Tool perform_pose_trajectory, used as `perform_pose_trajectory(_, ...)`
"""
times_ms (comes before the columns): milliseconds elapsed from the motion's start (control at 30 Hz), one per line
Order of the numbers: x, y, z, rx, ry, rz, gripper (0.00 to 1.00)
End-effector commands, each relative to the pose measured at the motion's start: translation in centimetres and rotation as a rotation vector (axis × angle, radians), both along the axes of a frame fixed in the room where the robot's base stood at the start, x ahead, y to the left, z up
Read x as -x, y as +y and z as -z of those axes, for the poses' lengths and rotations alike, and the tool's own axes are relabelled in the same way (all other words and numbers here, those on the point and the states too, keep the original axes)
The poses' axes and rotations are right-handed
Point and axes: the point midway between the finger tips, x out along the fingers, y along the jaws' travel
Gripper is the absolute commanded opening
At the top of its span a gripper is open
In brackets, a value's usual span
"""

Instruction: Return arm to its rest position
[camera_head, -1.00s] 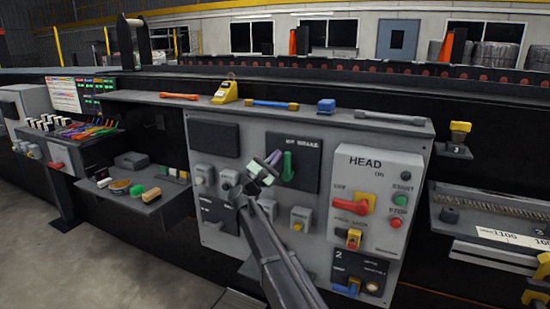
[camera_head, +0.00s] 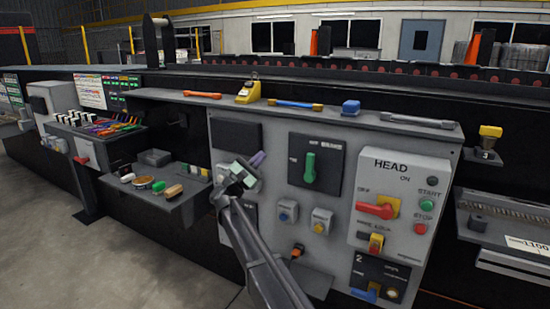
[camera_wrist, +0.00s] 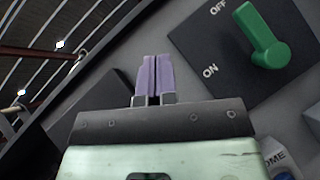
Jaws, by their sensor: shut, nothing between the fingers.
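My gripper (camera_head: 258,159) is in front of the left part of the grey control panel (camera_head: 340,235) in the head view. Its purple fingers (camera_wrist: 153,78) are shut together in the wrist view, with nothing between them. To the right of the gripper is a black plate with a green rotary handle (camera_head: 310,168), which points straight up in the head view. The green handle also shows in the wrist view (camera_wrist: 264,38), near the words OFF and ON, apart from the fingers. My arm hides part of the panel's lower left.
A HEAD box with a red handle (camera_head: 376,210) stands out at the right of the panel. Tools, such as a yellow device (camera_head: 248,92), lie on the ledge above.

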Motion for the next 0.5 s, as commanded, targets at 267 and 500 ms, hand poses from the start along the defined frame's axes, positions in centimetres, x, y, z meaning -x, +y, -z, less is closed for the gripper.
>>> perform_pose_trajectory(267, 0.26, 0.63, 0.0, 0.0, -0.001, 0.001, 0.0)
perform_pose_trajectory(500, -0.26, 0.99, 0.05, 0.061, 0.081, 0.032, 0.0)
